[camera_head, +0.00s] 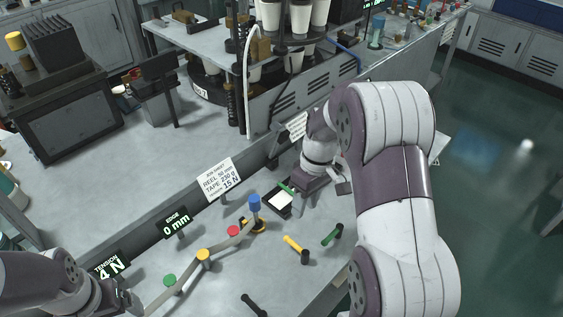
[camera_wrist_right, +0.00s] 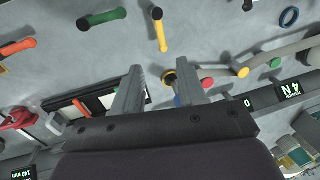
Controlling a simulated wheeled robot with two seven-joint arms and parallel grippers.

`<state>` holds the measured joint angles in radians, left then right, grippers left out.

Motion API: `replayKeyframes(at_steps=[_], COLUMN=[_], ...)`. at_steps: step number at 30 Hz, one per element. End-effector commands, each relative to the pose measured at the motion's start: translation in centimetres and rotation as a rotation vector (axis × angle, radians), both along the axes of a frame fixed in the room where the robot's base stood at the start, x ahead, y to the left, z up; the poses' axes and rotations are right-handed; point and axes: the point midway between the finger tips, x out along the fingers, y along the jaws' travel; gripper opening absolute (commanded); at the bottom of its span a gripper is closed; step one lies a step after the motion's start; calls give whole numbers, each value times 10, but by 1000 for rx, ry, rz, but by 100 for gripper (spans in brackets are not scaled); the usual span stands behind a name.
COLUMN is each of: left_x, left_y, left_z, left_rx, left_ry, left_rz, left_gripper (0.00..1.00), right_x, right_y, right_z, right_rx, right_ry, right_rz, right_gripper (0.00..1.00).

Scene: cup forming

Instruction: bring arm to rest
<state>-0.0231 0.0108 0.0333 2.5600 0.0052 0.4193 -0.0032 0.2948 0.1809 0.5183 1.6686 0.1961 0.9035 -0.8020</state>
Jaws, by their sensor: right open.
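My right arm comes in from the right in the head view and bends down to its gripper (camera_head: 297,191), which hangs over the bench near a small dark tray (camera_head: 274,207) with a white pad. In the right wrist view the two fingers of this gripper (camera_wrist_right: 162,88) stand apart with nothing between them; a blue-topped post on a yellow ring shows beyond them. My left arm enters at the bottom left of the head view, beside the tension display (camera_head: 110,268). Its fingertips are not clear there.
On the bench lie a yellow-handled tool (camera_head: 294,243), a green-handled tool (camera_head: 332,236) and a black-handled tool (camera_head: 253,304). A tape runs past red, yellow and green rollers (camera_head: 203,255). A rail with an edge display (camera_head: 176,223) stands behind. Cups (camera_head: 270,17) stand at the back.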

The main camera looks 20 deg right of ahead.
Motion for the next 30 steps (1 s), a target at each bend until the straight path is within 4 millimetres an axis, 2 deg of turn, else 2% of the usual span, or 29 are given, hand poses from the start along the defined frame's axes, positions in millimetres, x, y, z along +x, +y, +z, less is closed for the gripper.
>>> replayKeyframes(at_steps=[4, 7, 10, 13, 16, 20, 23, 30], left_x=[0, 0, 0, 0, 0, 0, 0, 0], left_y=[0, 0, 0, 0, 0, 0, 0, 0], left_z=[0, 0, 0, 0, 0, 0, 0, 0], left_rx=[0, 0, 0, 0, 0, 0, 0, 0], left_ry=[0, 0, 0, 0, 0, 0, 0, 0], left_rz=[0, 0, 0, 0, 0, 0, 0, 0], left_gripper=[93, 93, 93, 93, 93, 93, 93, 93], right_x=[0, 2, -24, -52, -81, -108, -105, -105], right_y=[0, -4, 0, 20, 44, 68, 77, 77], right_z=[0, -6, -13, -8, -1, 8, 13, 13], right_rx=[-1, -31, -101, -152, -172, -174, -166, -166], right_ry=[2, -2, 0, -41, -91, -135, -157, -154], right_rz=[-9, -134, -348, -462, -489, -400, -363, -363], right_gripper=[41, 41, 41, 41, 41, 41, 41, 41])
